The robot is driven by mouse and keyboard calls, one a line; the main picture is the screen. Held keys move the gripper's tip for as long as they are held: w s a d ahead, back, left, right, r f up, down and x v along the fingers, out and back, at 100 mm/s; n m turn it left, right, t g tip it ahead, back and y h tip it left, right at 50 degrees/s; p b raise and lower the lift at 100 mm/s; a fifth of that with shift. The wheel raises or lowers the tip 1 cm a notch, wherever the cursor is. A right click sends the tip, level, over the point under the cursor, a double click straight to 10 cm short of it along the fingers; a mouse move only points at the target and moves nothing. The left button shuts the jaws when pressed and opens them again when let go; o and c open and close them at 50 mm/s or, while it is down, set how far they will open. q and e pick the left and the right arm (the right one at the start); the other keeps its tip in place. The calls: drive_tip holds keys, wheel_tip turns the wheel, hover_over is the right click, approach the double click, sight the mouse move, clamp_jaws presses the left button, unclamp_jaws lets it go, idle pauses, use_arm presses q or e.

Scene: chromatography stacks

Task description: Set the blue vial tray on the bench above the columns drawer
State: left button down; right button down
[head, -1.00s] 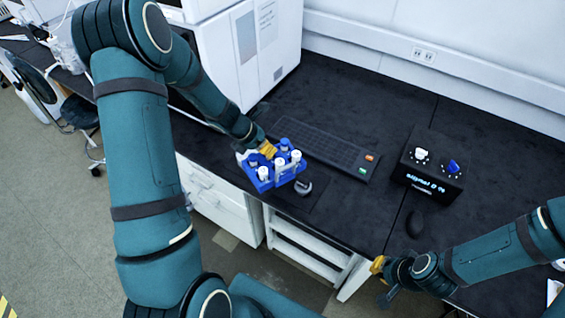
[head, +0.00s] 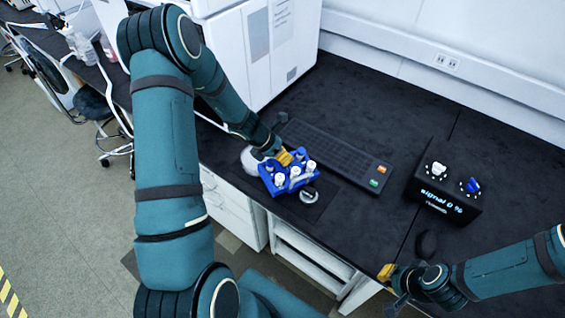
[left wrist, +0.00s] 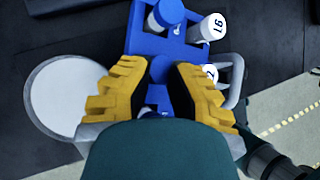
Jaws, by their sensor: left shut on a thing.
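The blue vial tray (head: 268,187) holds several white- and blue-capped vials. It is at the bench's front edge, left of the keyboard; I cannot tell whether it rests on the bench or hangs just above it. My left gripper (head: 287,157) is shut on the tray from behind. In the left wrist view its yellow fingers (left wrist: 162,75) close around a blue part of the tray (left wrist: 150,45). My right gripper (head: 388,274) is low at the right by the bench edge, its jaws unclear. White drawers (head: 232,208) stand under the bench; no label is readable.
Behind are a keyboard (head: 330,150) and a white instrument (head: 270,50). A black signal box (head: 440,195) and mouse (head: 427,243) stand right. Bench between is clear.

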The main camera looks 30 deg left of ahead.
sight(281, 163)
use_arm(q)
drive_tip(key=f, duration=0.2)
drive_tip(key=shift+s+a+f+b, duration=0.15)
drive_tip(key=shift+s+f+b, duration=0.15)
drive_tip(key=shift+f+b, duration=0.1)
drive_tip(key=shift+s+f, duration=0.1)
drive_tip(key=shift+s, duration=0.25)
drive_tip(key=c, duration=1.1)
unclamp_jaws()
drive_tip(key=shift+w+f, duration=0.1)
drive_tip(key=shift+f, duration=0.05)
drive_tip(key=shift+o, duration=0.4)
drive_tip(key=shift+w+a+f, duration=0.15)
drive_tip(key=shift+w, duration=0.25)
drive_tip(key=shift+c, duration=0.4)
drive_tip(key=shift+w, duration=0.1)
drive_tip(key=shift+r, duration=0.3)
